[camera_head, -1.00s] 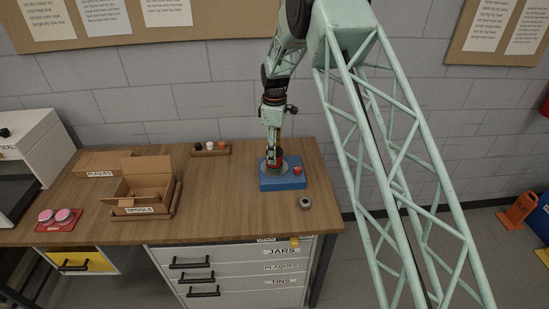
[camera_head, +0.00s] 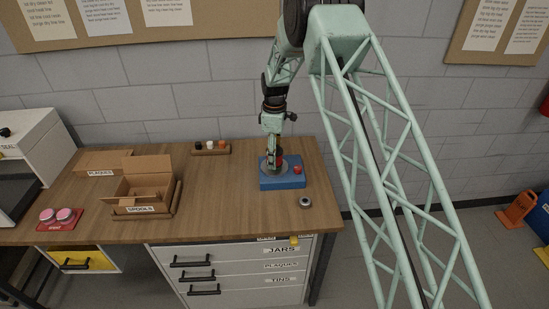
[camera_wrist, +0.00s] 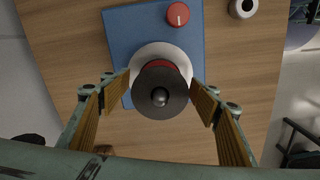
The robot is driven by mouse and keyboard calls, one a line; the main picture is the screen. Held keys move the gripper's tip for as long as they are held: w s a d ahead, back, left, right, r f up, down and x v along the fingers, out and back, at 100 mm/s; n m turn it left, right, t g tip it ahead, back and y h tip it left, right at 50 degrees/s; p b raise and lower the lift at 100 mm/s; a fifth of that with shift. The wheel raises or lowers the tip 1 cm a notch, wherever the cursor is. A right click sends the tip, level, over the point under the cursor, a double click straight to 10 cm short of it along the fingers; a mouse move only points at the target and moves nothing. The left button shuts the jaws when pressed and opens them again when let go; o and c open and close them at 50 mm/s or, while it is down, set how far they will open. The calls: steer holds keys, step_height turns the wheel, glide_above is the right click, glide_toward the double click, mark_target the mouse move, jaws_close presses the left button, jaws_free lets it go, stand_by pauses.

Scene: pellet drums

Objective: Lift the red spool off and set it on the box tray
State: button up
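The red spool (camera_wrist: 160,64) shows in the wrist view as a red rim under a dark round disc (camera_wrist: 150,100) with a shiny knob at its centre. It sits above a pale round plate on a blue base (camera_wrist: 120,40). In the head view a little red shows at the blue base (camera_head: 283,181), partly hidden by my gripper (camera_head: 273,158). In the wrist view my gripper (camera_wrist: 161,92) is open, its fingers on either side of the disc with gaps.
A red knob (camera_wrist: 178,14) is on the blue base, and a small grey ring-shaped part (camera_head: 305,202) lies near the table's front right. Pink-topped tins (camera_head: 56,216) are at the far left. Table between tray and base is clear.

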steer(key=c, duration=1)
steer(key=shift+o, duration=0.2)
steer(key=shift+r, duration=0.1)
step_height(320, 180, up, 18)
steer(key=b, duration=0.2)
stand_by(0.5)
